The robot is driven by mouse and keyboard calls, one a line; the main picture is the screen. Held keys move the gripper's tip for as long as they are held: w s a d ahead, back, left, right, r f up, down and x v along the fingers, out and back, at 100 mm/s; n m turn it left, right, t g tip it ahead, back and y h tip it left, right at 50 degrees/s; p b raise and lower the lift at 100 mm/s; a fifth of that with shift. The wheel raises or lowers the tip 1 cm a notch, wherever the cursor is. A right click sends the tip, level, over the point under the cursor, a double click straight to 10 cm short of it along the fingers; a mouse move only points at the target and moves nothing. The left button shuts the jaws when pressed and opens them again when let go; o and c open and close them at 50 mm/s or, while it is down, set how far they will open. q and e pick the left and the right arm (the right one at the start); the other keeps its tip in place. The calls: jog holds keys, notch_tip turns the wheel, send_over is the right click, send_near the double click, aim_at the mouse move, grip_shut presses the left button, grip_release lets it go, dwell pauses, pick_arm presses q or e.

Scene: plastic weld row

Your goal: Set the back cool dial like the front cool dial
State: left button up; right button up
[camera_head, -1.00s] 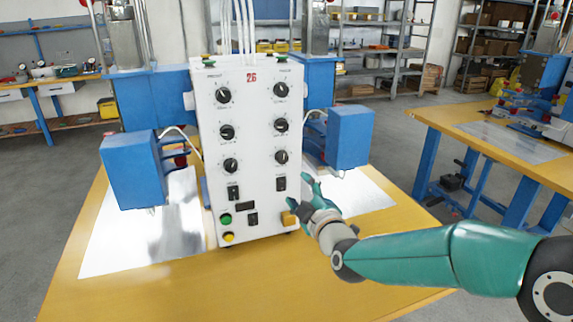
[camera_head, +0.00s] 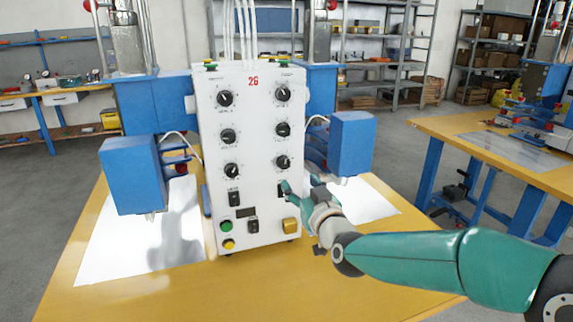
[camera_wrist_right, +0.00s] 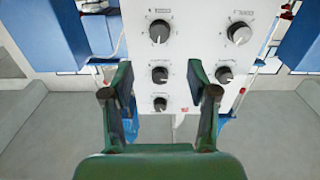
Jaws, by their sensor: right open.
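A white control box (camera_head: 255,185) marked with a red 26 stands upright on the yellow table. Its front carries two columns of black dials with white pointers. The dial labels are too small to read, so I cannot tell which are the cool dials. My right gripper (camera_head: 301,187) is open and empty, just below the lower right dial. In the right wrist view its open fingers (camera_wrist_right: 160,70) point at the panel, with dials showing between and beyond them. My left gripper is not in view.
Blue weld heads (camera_head: 133,175) (camera_head: 352,143) flank the box over metal sheets (camera_head: 110,240). The table's front is clear.

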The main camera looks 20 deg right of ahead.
aim_at(285, 164)
jog(key=w+p, duration=0.2)
jog(key=w, duration=0.8)
jog(key=shift+w+a, duration=0.15)
jog(key=shift+w, duration=0.15)
jog(key=shift+c, duration=0.4)
